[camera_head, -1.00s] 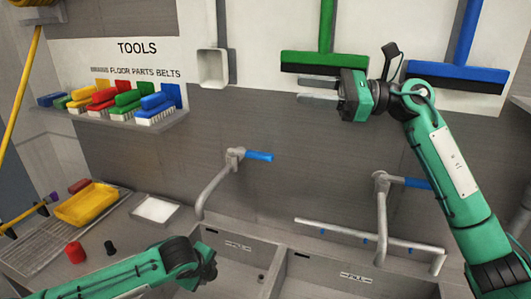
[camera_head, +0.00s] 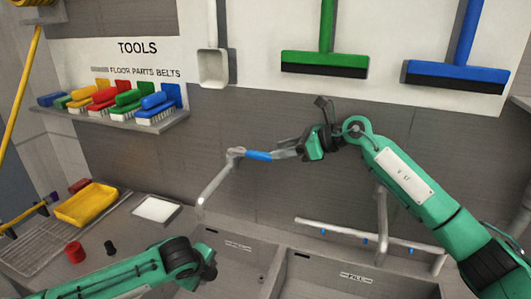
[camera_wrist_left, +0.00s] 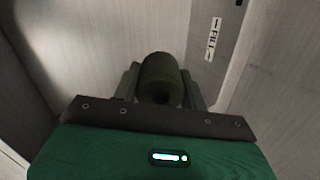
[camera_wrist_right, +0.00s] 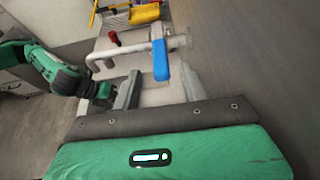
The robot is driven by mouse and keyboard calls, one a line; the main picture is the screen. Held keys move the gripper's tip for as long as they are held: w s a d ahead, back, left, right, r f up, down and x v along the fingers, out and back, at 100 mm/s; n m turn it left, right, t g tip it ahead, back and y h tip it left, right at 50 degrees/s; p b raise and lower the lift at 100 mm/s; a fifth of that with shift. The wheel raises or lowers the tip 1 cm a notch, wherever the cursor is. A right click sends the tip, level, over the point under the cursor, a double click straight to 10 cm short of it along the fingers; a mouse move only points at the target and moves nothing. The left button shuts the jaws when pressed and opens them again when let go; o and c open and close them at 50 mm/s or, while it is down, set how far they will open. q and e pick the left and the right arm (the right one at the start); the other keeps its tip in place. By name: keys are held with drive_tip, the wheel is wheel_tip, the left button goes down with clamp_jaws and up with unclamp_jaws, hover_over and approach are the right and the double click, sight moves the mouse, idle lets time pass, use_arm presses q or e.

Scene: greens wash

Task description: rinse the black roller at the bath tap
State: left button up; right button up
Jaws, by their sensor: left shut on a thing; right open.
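A dark, blackish roller (camera_wrist_left: 160,78) sits between the fingers of my left gripper (camera_wrist_left: 162,85), which is shut on it. The left wrist view shows it over a light basin. In the head view the left arm (camera_head: 180,262) reaches over the left basin and its fingers are hidden. The left tap (camera_head: 215,182) has a bent grey spout and a blue lever (camera_head: 258,155) pointing right. My right gripper (camera_head: 288,149) is open at the lever's free end. In the right wrist view the lever (camera_wrist_right: 161,60) lies between the spread fingers.
A second tap (camera_head: 382,215) and a horizontal pipe (camera_head: 350,233) stand to the right. The counter at left holds a yellow tray (camera_head: 87,204), a red cylinder (camera_head: 75,252), a small black piece (camera_head: 110,247) and a white dish (camera_head: 157,208).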

sight(262, 153)
drive_tip(key=x, duration=0.5)
drive_tip(key=shift+w+a+f, duration=0.1)
drive_tip(key=shift+a, duration=0.15)
clamp_jaws()
